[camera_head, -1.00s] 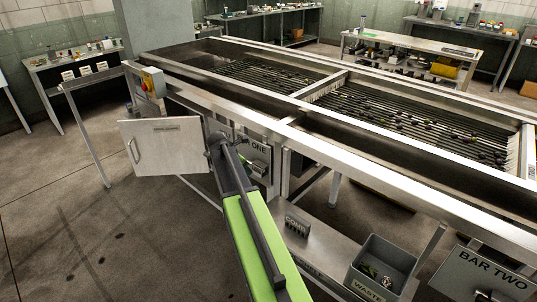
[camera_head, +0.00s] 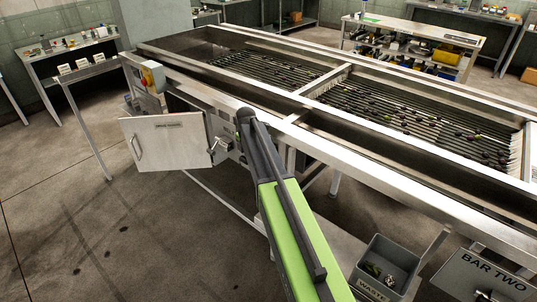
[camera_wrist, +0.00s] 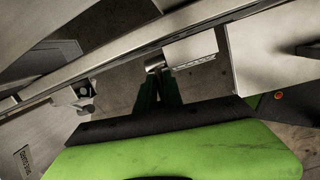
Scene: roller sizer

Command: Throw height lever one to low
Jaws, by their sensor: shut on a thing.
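In the wrist view the dark fingers of my gripper (camera_wrist: 157,88) are close together, with a short metal lever handle (camera_wrist: 154,65) at their tips. I cannot read a label that names this lever. In the head view my arm hides the gripper and the handle. A second small metal lever or knob (camera_wrist: 85,108) shows to the left in the wrist view. In the head view a small lever-like part (camera_head: 221,144) shows beside the open metal door.
The sizer frame (camera_head: 400,188) runs along the right. A grey waste bin (camera_head: 385,262) and the BAR TWO panel (camera_head: 490,275) stand at right. Floor at left is clear.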

